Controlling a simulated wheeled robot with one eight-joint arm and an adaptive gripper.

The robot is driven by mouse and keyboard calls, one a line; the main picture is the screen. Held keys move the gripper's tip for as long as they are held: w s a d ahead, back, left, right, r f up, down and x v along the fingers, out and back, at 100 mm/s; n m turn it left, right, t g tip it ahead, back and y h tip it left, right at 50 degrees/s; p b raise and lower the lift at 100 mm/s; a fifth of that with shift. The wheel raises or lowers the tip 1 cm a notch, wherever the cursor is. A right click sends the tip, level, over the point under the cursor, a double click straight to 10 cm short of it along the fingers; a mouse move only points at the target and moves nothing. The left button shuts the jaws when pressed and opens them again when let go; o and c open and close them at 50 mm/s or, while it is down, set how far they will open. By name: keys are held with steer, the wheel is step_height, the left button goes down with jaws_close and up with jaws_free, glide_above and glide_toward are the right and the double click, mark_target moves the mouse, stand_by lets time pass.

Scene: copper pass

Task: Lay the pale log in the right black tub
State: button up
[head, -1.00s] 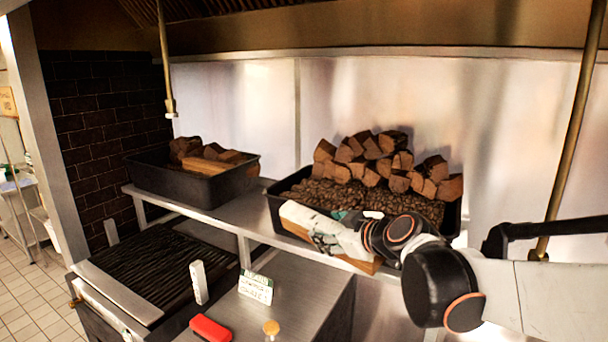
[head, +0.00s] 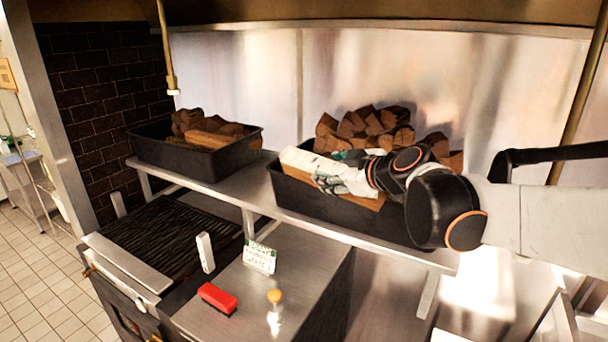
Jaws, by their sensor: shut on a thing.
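The pale log (head: 300,162) is a long split piece with a whitish top and an orange-brown side. My gripper (head: 330,173) is shut on it near its middle. The log is over the right black tub (head: 300,202), along its front part, lying across the view. I cannot tell whether it touches the tub's contents or hangs just above them. The right tub stands on the steel shelf and holds a heap of brown split logs (head: 360,128) at the back. My arm hides the tub's right side.
A left black tub (head: 195,158) with several logs stands on the same shelf (head: 240,197). Below are a grill (head: 165,235), a red brush (head: 217,298), a small sign (head: 260,257), a white upright block (head: 206,252) and a yellow-topped shaker (head: 274,305). A brass pole (head: 578,95) rises at right.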

steer(key=shift+w+d+f+b, duration=0.9)
steer(key=shift+w+d, duration=1.1)
steer(key=shift+w, duration=0.35)
steer(key=shift+w+d+f+b, duration=0.95)
steer(key=shift+w+d, duration=1.05)
steer(key=shift+w, duration=0.4)
steer(key=shift+w+d+f+b, duration=0.9)
steer(key=shift+w+d, duration=1.1)
steer(key=shift+w, duration=0.35)
steer(key=o, duration=1.7)
steer(key=shift+r, duration=0.1)
steer(key=v, duration=1.2)
